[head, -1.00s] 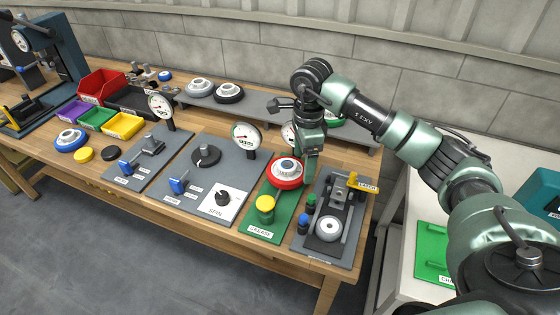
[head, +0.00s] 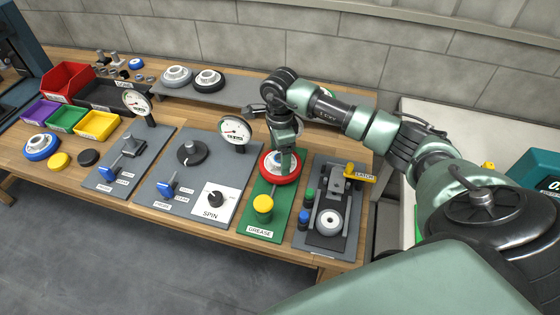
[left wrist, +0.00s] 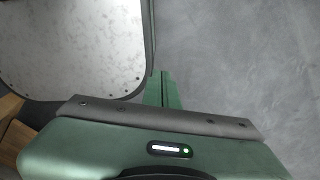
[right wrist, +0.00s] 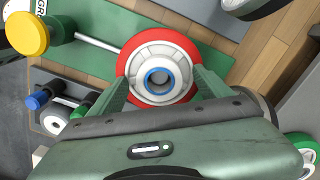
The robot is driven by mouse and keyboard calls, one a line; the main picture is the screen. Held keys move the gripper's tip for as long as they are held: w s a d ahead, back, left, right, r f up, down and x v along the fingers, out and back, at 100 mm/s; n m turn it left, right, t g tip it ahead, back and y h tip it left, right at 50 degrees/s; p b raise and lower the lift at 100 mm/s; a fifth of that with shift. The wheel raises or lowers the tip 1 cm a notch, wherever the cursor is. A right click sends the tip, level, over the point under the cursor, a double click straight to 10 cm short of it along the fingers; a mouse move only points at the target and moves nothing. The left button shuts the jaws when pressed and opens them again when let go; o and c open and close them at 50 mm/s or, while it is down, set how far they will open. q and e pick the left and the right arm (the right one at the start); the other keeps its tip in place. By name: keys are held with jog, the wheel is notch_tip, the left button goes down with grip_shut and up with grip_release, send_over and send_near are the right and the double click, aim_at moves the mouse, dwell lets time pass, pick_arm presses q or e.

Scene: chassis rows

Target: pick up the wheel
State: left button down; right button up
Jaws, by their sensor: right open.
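The red-rimmed wheel (head: 268,169) with a white hub lies flat on the green GREASE board (head: 256,228). In the right wrist view the wheel (right wrist: 178,47) sits between the fingers of my right gripper (right wrist: 162,80). The jaws are open, one finger on each side of the near half of the wheel. My right gripper (head: 286,160) also shows in the head view, pointing down and covering part of the wheel. I cannot tell whether the fingers touch it. My left gripper (left wrist: 160,88) shows only in the left wrist view, its fingers together and empty above the floor.
A yellow-topped knob (head: 263,204) stands on the green board in front of the wheel. The LATCH fixture (head: 333,203) is at its right. The SPIN board (head: 187,199) and a gauge (head: 235,131) are at its left. Other wheels (head: 208,79) rest on the back shelf.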

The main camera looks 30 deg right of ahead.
jog(key=shift+s+f, duration=0.1)
grip_shut()
pick_arm(q)
jog(key=shift+w+r, duration=0.1)
jog(key=shift+w, duration=0.4)
pick_arm(e)
jog(key=shift+r, duration=0.2)
